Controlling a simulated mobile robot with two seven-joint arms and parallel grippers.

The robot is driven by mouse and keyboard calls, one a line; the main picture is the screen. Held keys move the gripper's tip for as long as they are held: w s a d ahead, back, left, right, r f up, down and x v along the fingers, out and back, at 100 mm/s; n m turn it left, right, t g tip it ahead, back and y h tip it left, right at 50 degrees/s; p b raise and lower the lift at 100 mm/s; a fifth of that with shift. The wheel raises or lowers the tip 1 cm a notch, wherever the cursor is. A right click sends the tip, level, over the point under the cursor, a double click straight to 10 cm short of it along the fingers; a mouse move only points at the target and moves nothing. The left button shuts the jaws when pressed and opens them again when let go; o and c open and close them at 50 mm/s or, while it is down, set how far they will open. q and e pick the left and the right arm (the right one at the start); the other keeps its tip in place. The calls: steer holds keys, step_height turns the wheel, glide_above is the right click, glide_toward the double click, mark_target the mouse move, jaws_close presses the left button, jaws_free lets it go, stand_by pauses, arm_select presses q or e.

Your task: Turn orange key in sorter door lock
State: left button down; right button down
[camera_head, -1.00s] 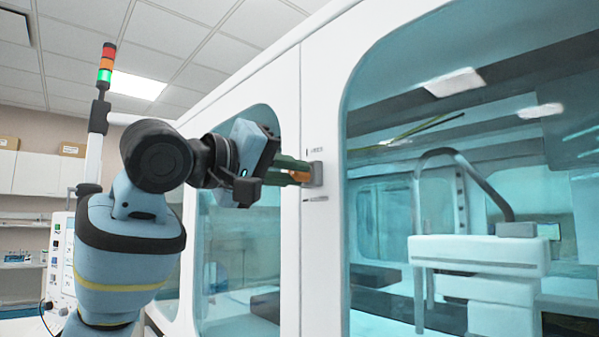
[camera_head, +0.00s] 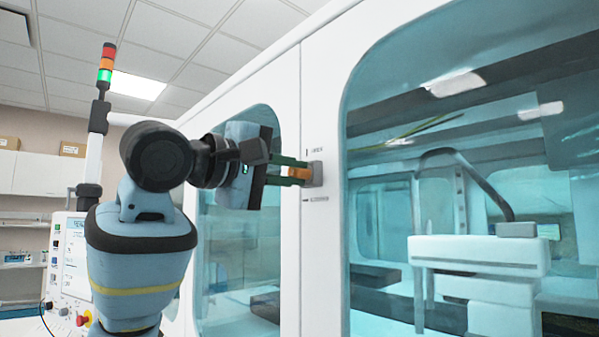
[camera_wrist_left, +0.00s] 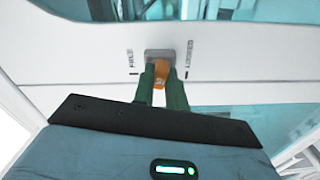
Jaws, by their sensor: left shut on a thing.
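The orange key (camera_head: 299,173) sits at the grey lock (camera_head: 315,174) on the white door frame of the sorter (camera_head: 314,80). My left gripper (camera_head: 296,172) is shut on the key, with its green fingers on either side of it and their tips close to the lock. In the left wrist view the key (camera_wrist_left: 161,72) shows between the two green fingers, in front of the grey lock (camera_wrist_left: 160,55). My right gripper is not in view.
Large tinted windows (camera_head: 400,120) lie on both sides of the white frame. Behind the right one stands a white machine (camera_head: 480,255) with a dark hose. A signal tower (camera_head: 105,75) with its green light lit and a control panel stand at left.

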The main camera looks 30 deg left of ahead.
arm_select(q)
steer(key=shift+n, duration=0.4)
steer(key=shift+n, duration=0.6)
steer(key=c, duration=1.3)
jaws_free()
steer(key=shift+c, duration=0.2)
steer(key=v, duration=0.8)
